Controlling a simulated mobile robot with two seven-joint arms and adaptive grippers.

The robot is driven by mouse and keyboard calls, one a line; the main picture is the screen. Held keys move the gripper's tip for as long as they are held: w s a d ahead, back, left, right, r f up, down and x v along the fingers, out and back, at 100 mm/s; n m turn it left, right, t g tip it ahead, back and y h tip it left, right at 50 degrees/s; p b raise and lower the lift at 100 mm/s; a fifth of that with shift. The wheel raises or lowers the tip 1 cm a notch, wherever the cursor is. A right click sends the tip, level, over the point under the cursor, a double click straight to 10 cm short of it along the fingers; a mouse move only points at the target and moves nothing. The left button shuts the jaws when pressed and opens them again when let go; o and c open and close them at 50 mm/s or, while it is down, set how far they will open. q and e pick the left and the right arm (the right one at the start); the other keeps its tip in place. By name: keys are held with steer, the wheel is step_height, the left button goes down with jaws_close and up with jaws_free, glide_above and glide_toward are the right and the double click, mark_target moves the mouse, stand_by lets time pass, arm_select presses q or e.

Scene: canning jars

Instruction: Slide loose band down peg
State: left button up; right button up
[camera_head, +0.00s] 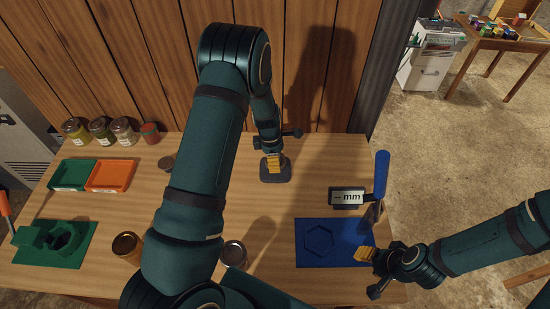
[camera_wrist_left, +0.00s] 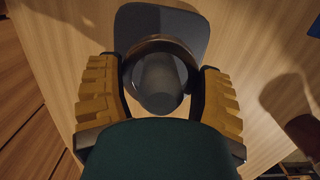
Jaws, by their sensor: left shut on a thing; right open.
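My left gripper (camera_head: 273,163) reaches down to a peg stand at the back middle of the table. Its dark base (camera_head: 276,178) shows below the yellow fingers. In the left wrist view, a dark ring-shaped band (camera_wrist_left: 160,40) encircles the round grey peg (camera_wrist_left: 158,80), and the base plate (camera_wrist_left: 190,24) lies beneath. The left fingers (camera_wrist_left: 160,95) are shut on the band from both sides. How high the band sits on the peg I cannot tell. My right gripper (camera_head: 369,255) is open and empty at the right edge of the blue mat (camera_head: 308,258).
A display reading "-- mm" (camera_head: 347,197) and a blue-handled tool (camera_head: 381,175) stand behind the mat. Green (camera_head: 72,175) and orange (camera_head: 110,175) trays, several jars (camera_head: 122,131) and a green fixture (camera_head: 75,255) are left. Two lidded jars (camera_head: 126,247) (camera_head: 234,254) stand near my left arm.

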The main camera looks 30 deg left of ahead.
arm_select(q)
steer(key=shift+f+b, duration=0.7)
steer(key=shift+f, duration=0.55)
arm_select(e)
steer(key=shift+f, duration=0.8)
arm_select(q)
steer(key=shift+r, duration=0.1)
arm_select(e)
steer(key=shift+r, duration=0.15)
arm_select(q)
steer(key=shift+r+p, duration=0.5)
arm_select(e)
steer(key=shift+r, duration=0.4)
arm_select(q)
steer(key=shift+f+b, duration=0.3)
steer(key=shift+f, duration=0.35)
arm_select(e)
steer(key=shift+f, duration=0.35)
arm_select(q)
steer(key=o, duration=0.8)
steer(key=shift+s, duration=0.1)
steer(key=r, duration=0.4)
steer(key=a+r, duration=0.1)
steer(key=r, duration=0.7)
steer(key=shift+s+a+r, duration=0.1)
steer(key=shift+s+a, duration=0.05)
steer(key=shift+s, duration=0.1)
